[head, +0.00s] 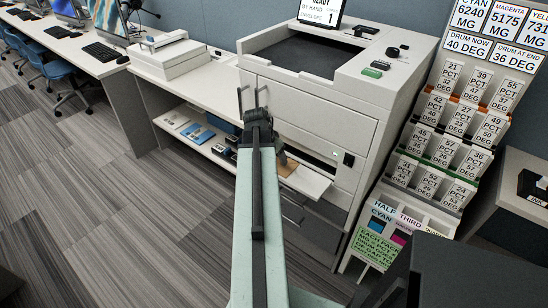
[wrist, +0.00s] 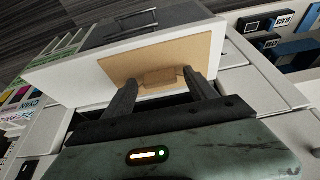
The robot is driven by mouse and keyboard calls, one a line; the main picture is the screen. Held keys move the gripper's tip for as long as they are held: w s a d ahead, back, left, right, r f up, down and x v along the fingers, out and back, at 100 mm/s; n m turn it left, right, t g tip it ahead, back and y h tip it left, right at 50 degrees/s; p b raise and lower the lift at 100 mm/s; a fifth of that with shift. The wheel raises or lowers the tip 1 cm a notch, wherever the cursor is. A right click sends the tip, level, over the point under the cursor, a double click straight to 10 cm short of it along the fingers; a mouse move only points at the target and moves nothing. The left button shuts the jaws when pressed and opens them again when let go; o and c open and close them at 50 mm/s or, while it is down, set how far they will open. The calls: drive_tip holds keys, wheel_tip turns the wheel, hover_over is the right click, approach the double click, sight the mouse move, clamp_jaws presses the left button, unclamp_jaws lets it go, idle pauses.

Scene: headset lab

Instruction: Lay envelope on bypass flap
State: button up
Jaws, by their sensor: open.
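The tan envelope (wrist: 195,48) lies flat on the white bypass flap (wrist: 62,84) in the wrist view. In the head view a bit of the envelope (head: 291,166) shows on the lowered flap (head: 312,184); my arm hides the rest. My gripper (head: 254,96) is open, in front of the printer. In the wrist view its two fingertips (wrist: 160,77) stand apart near the envelope's near edge, with a small darker tan patch between them. I cannot tell whether the fingers touch the envelope.
The printer (head: 335,105) stands behind the flap, its small screen (head: 320,10) reading "BY HAND ENVELOPE 1". A white desk (head: 200,88) with a lower shelf is at left. A rack of labelled cards (head: 450,130) is close at right.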

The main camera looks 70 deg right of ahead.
drive_tip(key=p+v, duration=1.1)
drive_tip(key=v, duration=0.1)
drive_tip(key=shift+r, duration=0.25)
drive_tip(key=shift+w, duration=0.1)
drive_tip(key=w+a+f+n+t+y, duration=0.15)
drive_tip(key=w+a+n, duration=0.95)
drive_tip(key=w+a, duration=1.3)
drive_tip(key=w+a+n+y, duration=0.1)
drive_tip(key=a+n, duration=0.4)
drive_tip(key=a, duration=1)
drive_tip(key=w+a+n+y, duration=0.2)
drive_tip(key=a+n, duration=0.3)
drive_tip(key=a, duration=1.1)
drive_tip(key=shift+w+f, duration=0.2)
drive_tip(key=shift+w, duration=0.3)
